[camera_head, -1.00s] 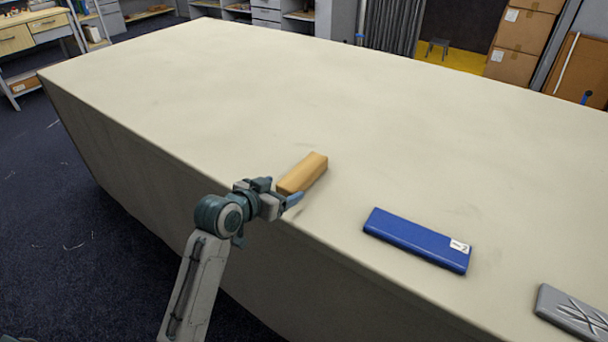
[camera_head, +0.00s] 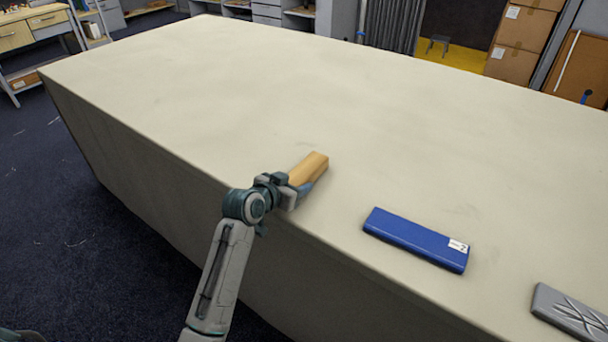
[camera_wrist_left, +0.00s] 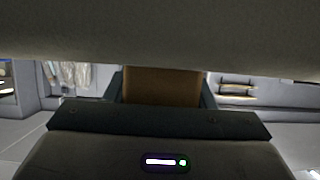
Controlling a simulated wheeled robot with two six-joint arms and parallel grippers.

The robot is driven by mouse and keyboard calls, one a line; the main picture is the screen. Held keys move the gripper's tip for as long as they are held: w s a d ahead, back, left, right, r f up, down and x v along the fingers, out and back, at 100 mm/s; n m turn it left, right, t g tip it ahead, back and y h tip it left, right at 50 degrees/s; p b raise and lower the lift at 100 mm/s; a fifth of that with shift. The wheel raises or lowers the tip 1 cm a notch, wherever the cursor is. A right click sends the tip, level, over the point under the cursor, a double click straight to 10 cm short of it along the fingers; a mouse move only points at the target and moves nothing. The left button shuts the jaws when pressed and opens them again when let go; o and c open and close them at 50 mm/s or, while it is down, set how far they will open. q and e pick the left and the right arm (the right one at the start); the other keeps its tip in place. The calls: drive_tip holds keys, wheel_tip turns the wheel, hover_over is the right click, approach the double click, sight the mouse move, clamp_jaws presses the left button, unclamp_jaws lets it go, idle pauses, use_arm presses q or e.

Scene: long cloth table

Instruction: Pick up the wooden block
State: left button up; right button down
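The wooden block (camera_head: 315,166) is a light brown bar lying on the table near its front edge, angled away to the upper right. My left gripper (camera_head: 298,187) is at the block's near end, with a finger along its right side. In the left wrist view the block (camera_wrist_left: 162,86) appears between the two dark fingers, one on each side. It fills nearly the whole gap. Whether the fingers press on it cannot be told. The block's near end is hidden by the gripper in the head view. My right gripper is not in view.
The long cloth-covered table (camera_head: 200,90) is mostly bare behind and left of the block. A blue box with a white label (camera_head: 414,238) lies to the right. A grey patterned slab (camera_head: 575,310) lies farther right near the front edge.

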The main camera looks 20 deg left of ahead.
use_arm(q)
drive_tip(key=c, duration=0.3)
drive_tip(key=shift+c, duration=0.9)
drive_tip(key=shift+r, duration=0.1)
